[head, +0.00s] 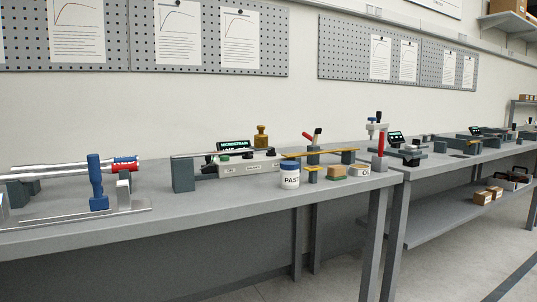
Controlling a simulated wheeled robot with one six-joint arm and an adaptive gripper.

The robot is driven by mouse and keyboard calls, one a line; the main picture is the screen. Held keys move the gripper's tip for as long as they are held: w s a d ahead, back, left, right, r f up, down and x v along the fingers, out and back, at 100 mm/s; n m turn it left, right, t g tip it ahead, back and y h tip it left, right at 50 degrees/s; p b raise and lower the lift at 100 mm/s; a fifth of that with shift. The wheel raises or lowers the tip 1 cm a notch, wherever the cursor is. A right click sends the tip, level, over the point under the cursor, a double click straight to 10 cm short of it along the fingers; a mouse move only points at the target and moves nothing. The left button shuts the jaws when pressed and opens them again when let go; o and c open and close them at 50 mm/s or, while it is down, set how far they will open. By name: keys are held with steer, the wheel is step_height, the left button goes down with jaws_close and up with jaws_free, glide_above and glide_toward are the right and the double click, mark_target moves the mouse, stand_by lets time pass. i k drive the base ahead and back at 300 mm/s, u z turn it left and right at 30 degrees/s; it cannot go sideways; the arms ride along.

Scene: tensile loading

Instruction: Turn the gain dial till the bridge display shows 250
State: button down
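The bridge display (233,145) is a small dark panel with green lettering that reads MICROSTRAIN, at the back of the left bench. A number on it is too small or hidden to read. In front of it is a pale, low bridge box (243,168) with small labels on its front. My gripper is not in this view.
The grey bench (150,204) also holds a dark block (183,173), a white jar with a blue lid (289,175), a brass weight (261,136), and a blue upright piece (96,180) by metal rods. The bench's front strip is clear. A second bench (440,160) adjoins at right.

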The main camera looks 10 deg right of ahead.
mark_target(272, 153)
steer(key=z, duration=0.1)
steer(key=k, duration=0.4)
steer(key=u, duration=1.15)
steer(key=i, duration=1.25)
steer(key=z, duration=0.5)
